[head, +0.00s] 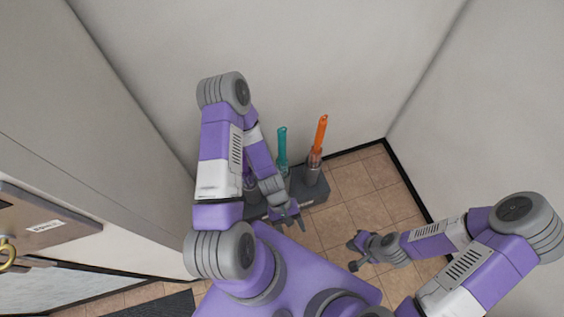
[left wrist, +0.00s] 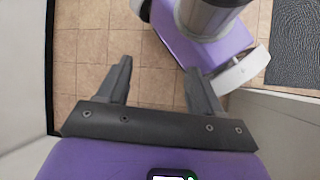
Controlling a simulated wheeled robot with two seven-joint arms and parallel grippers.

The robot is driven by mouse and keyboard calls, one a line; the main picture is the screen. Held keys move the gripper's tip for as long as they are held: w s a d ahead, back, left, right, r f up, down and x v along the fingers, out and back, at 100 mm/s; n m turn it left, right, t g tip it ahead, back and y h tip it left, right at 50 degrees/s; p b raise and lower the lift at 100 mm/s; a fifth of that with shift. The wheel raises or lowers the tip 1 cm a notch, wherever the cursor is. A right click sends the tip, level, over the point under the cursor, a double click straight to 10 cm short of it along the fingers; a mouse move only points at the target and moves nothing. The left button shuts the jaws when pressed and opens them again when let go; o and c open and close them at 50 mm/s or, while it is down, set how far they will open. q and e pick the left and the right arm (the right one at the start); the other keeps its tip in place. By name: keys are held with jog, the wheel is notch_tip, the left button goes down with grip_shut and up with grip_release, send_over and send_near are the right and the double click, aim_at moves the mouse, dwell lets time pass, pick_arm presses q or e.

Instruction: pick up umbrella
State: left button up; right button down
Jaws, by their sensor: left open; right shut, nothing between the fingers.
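An orange umbrella (head: 319,135) and a teal umbrella (head: 282,147) stand upright in a dark grey stand (head: 320,192) against the back wall. Something purple shows just left of the teal one, mostly hidden by my left arm, so I cannot tell if it is another umbrella. My left gripper (head: 289,225) is open and empty, in front of the stand and apart from the umbrellas' handles. In the left wrist view its spread fingers (left wrist: 157,72) have only floor between them. My right gripper (head: 351,256) is shut and empty, low over the floor at the right.
White walls close in behind and at the right, meeting in a corner with a black skirting (head: 408,178). Tan floor tiles (head: 353,184) are bare right of the stand. A panel with a brass ring (head: 8,254) is at the left. A dark mat (head: 160,306) lies at the bottom left.

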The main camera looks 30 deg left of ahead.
aim_at(279, 146)
pick_arm(q)
jog(key=w+a+r+n+t+h+b, duration=0.1)
jog(key=w+a+n+t+h+b, duration=0.1)
jog(key=w+n+t+h, duration=0.85)
jog(key=w+a+n+t+y, duration=0.2)
jog(key=a+n+t+y, duration=0.1)
jog(key=a, duration=0.3)
jog(key=w+a+n+t+y+b, duration=0.1)
jog(key=w+a+n+t+y, duration=0.2)
jog(key=a+n+y, duration=0.2)
jog(key=w+a+n+t+y, duration=0.3)
jog(key=a+n+t+y, duration=0.1)
jog(key=a+n, duration=0.2)
jog(key=shift+w+a, duration=0.2)
jog(key=shift+a, duration=0.4)
jog(key=shift+w+a+n, duration=0.2)
jog(key=shift+a+n, duration=0.05)
jog(key=b+x, duration=0.2)
jog(key=x, duration=0.5)
jog(key=shift+r, duration=0.1)
jog(key=shift+c, duration=0.2)
